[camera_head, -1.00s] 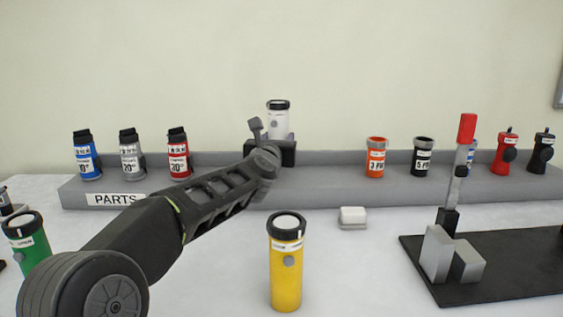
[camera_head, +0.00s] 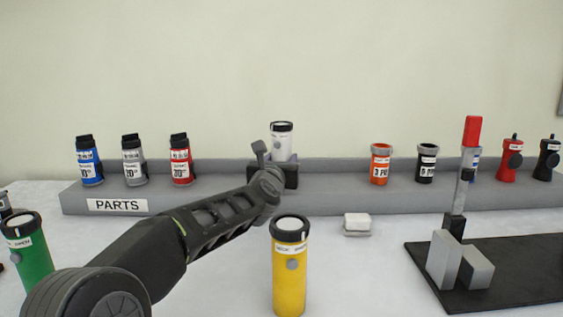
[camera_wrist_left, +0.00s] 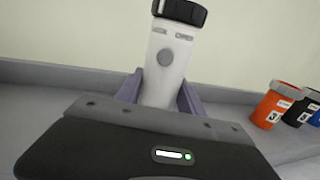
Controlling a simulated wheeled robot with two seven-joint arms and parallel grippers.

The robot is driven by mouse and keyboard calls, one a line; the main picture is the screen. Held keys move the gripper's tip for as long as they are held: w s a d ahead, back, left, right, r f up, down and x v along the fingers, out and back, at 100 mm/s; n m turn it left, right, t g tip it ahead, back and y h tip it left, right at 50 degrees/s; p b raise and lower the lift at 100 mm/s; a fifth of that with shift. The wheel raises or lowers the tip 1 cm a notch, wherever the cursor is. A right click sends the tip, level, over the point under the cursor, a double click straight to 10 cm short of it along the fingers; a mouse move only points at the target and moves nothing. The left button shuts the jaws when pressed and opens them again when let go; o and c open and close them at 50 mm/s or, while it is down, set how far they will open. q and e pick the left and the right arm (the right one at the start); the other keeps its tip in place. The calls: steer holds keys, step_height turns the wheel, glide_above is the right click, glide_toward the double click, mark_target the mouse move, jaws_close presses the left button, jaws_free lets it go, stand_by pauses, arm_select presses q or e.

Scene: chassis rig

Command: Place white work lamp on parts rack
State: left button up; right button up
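The white work lamp (camera_head: 281,143) has a black ring top and stands upright in my left gripper (camera_head: 278,172), in front of the wall and over the middle of the grey parts rack (camera_head: 330,200). In the left wrist view the lamp (camera_wrist_left: 166,72) is between the two fingers (camera_wrist_left: 160,97), which lie against its sides. The gripper body hides the lamp's lower end, so I cannot tell whether it touches the rack. My right gripper is not in view.
Blue (camera_head: 88,165), silver (camera_head: 133,165) and red (camera_head: 180,165) canisters stand on the rack's left part. An orange canister (camera_head: 380,168) and several others stand right. A yellow lamp (camera_head: 289,275) and green lamp (camera_head: 30,255) stand on the table in front.

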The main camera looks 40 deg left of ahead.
arm_select(q)
steer(key=o, duration=0.4)
steer(key=shift+o, duration=0.2)
steer(key=shift+r, duration=0.15)
steer(key=v, duration=1.2)
stand_by(0.4)
